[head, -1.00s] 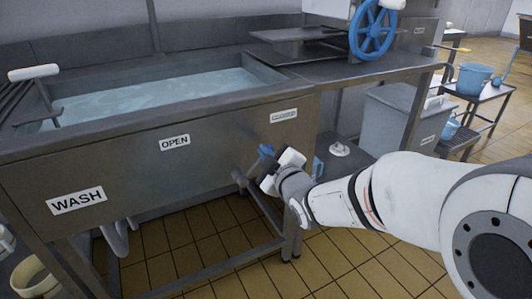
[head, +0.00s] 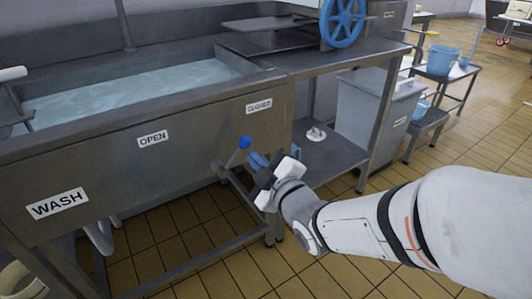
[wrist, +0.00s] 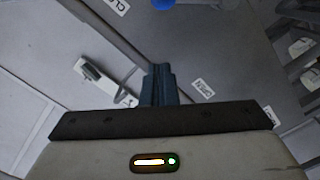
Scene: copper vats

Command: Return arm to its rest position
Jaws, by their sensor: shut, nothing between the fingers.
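My gripper (head: 257,160) is shut and empty, in front of the metal sink (head: 100,170) marked WASH. Its blue fingers are together in the wrist view (wrist: 158,84). A lever with a blue ball knob (head: 244,142) stands just left of the fingers in the head view, on the pipe (head: 235,185) under the sink front. The lever leans toward the upper right. A small gap shows between fingers and knob. The blue knob also shows at the top edge of the wrist view (wrist: 163,2). My arm reaches in from the right.
The sink holds water (head: 130,90) and bears OPEN (head: 153,138) and CLOSED (head: 259,106) labels. A metal table (head: 340,55) with a blue handwheel (head: 343,22) adjoins it. A grey bin (head: 375,110) and a blue bucket (head: 443,60) stand behind. Tiled floor at right is clear.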

